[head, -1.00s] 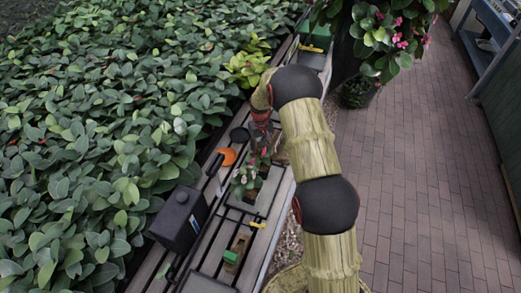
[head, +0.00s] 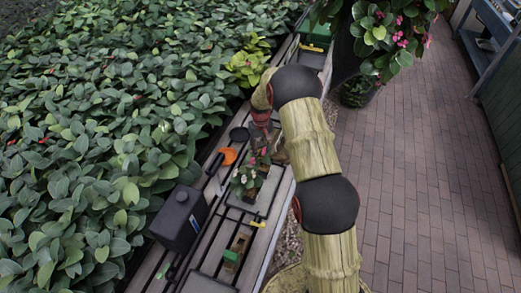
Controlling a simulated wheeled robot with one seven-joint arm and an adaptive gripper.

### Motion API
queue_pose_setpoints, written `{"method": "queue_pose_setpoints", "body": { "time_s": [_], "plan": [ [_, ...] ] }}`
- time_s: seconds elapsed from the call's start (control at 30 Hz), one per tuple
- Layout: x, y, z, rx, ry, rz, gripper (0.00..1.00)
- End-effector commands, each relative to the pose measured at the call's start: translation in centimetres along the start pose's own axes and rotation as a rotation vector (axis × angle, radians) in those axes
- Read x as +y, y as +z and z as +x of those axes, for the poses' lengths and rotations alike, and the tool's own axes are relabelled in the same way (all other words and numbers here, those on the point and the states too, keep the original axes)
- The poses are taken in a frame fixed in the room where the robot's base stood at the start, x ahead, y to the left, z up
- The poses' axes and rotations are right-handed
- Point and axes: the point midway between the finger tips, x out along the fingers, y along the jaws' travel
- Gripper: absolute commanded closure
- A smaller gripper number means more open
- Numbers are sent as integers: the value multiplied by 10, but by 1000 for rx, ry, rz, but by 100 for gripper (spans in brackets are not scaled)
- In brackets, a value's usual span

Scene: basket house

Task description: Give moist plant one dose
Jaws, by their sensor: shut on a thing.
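A small potted plant (head: 248,180) with green leaves and pinkish flowers stands on a grey tile on the slatted bench. A second small leafy top (head: 262,158) shows just behind it. I cannot tell from the leaves or soil which plant is moist. My gripper (head: 262,132) is at the end of my bent arm, just beyond the plants and over the bench. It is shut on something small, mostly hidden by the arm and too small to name. A brownish shape (head: 280,152) shows beside it, partly behind my arm.
On the bench are a black canister (head: 180,218), an orange disc (head: 228,157), a black disc (head: 239,134), a green block on a wooden stand (head: 232,257) and a yellow piece (head: 257,223). Dense foliage (head: 90,130) borders the left. The brick path (head: 430,180) is clear.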

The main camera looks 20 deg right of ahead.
Motion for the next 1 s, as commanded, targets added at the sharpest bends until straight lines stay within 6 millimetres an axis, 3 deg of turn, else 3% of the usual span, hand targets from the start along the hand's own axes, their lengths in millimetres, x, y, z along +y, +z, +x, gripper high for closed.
{"method": "queue_pose_setpoints", "body": {
  "time_s": [1.0],
  "plan": [
    [0, -1, -70, 2, 0, 0, 87]
  ]
}}
